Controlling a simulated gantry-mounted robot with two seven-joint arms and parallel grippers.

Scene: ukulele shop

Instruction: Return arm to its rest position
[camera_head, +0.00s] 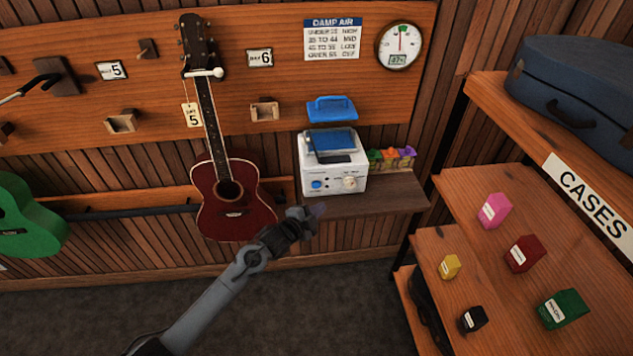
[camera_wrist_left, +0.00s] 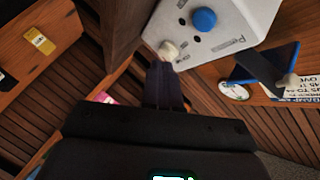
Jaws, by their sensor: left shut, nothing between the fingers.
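My left arm reaches up from the bottom of the head view. Its gripper (camera_head: 313,213) is shut and empty, in front of the shelf edge below a white device, to the right of the red guitar's body. In the left wrist view the dark closed fingers (camera_wrist_left: 165,88) point up, close below the white device's cream knob in the picture. I cannot tell from the pictures how far apart they are. My right gripper is not in view.
The white device (camera_head: 333,183) with a blue knob stands on a wooden shelf (camera_head: 385,197). A red guitar (camera_head: 232,215) hangs on the wall. A green guitar (camera_head: 30,220) is at the left. Shelves with small coloured boxes (camera_head: 565,308) stand at the right. Grey floor (camera_head: 330,310) is open.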

